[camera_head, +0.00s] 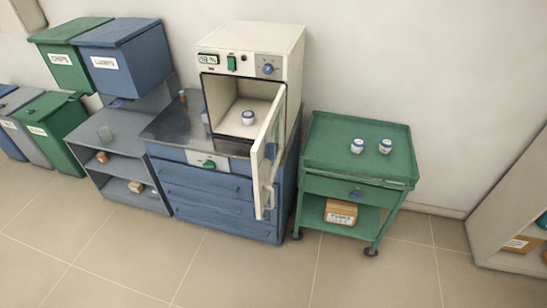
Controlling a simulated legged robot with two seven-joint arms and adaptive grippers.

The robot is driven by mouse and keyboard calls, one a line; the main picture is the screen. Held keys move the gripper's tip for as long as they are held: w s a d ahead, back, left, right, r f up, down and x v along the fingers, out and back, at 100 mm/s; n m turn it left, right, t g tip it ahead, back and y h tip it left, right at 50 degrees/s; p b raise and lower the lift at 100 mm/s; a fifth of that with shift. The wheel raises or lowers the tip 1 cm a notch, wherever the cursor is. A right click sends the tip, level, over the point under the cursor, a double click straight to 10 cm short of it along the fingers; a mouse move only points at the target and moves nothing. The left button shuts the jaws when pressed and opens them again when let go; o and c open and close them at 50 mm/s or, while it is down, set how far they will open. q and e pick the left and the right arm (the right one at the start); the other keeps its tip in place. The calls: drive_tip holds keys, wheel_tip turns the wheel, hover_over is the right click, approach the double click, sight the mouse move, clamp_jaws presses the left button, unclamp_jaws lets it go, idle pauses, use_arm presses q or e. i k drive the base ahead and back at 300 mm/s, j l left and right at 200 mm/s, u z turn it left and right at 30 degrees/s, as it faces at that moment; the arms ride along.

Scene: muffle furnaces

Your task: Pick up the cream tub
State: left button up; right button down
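Three small white tubs with blue bands look alike from here. One tub (248,118) stands upright on the floor of the open furnace chamber. Two more tubs, a left one (357,146) and a right one (385,146), stand apart on the top of the green cart (330,163). I cannot read their labels, so I cannot tell which is the cream tub. The furnace (290,40) is cream-coloured and its door (268,150) hangs open to the right. Neither of my grippers is in view.
The furnace stands on a blue drawer cabinet (205,190). Grey shelves (110,165) and green and blue bins (125,65) are at the left. A box (341,211) sits on the cart's lower shelf. A pale shelf unit (515,205) is at the right. The tiled floor in front is clear.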

sight(248, 115)
drive_tip(key=j+z, duration=0.1)
drive_tip(key=z, duration=0.5)
drive_tip(key=i+j+z, duration=0.1)
drive_tip(key=j+z, duration=0.3)
drive_tip(key=j, duration=0.3)
drive_tip(key=j+z, duration=0.4)
drive_tip(key=j, duration=0.3)
